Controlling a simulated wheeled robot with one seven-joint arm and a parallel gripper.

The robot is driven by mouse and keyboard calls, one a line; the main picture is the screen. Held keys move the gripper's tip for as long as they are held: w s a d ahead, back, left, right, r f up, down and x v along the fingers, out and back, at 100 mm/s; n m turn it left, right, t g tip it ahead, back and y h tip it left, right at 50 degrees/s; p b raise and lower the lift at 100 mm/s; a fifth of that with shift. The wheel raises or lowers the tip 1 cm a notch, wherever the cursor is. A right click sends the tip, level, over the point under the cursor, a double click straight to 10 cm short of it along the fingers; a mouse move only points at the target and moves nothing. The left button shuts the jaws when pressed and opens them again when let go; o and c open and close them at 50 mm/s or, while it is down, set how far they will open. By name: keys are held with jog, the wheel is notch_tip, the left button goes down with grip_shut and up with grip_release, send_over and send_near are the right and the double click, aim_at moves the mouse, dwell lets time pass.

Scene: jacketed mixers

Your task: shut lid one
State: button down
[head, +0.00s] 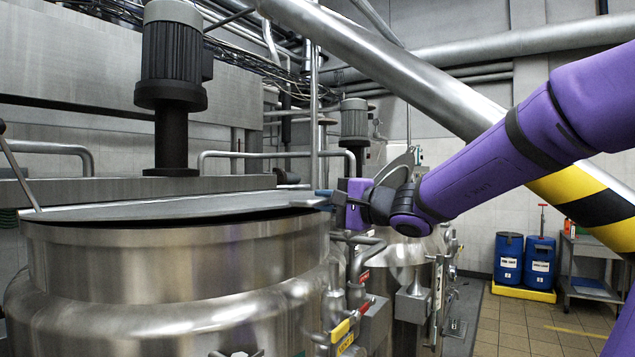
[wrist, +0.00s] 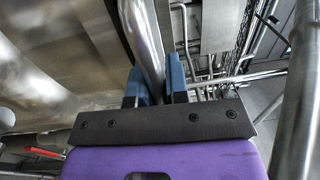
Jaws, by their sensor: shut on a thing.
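The near mixer (head: 180,285) is a large steel vessel at the left of the head view. Its flat grey lid (head: 150,210) lies almost level over the top; a narrow dark gap shows under its right edge. My gripper (head: 323,194) is at the lid's right edge. In the wrist view, the blue fingers of my gripper (wrist: 157,82) are shut on a round metal bar (wrist: 147,35), which looks like the lid's handle. The bar is mostly hidden in the head view. No number for this lid is readable.
A motor (head: 172,70) on a shaft stands behind the lid. Valves and pipes (head: 362,290) crowd the mixer's right side. A second mixer (head: 405,255) stands behind. A thick striped pipe (head: 400,75) slants above my arm.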

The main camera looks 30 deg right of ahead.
jog(key=shift+s+d+f, duration=0.1)
jog(key=shift+f, duration=0.65)
jog(key=c, duration=1.1)
grip_release()
jog(key=v, duration=1.1)
jog(key=shift+f, duration=0.2)
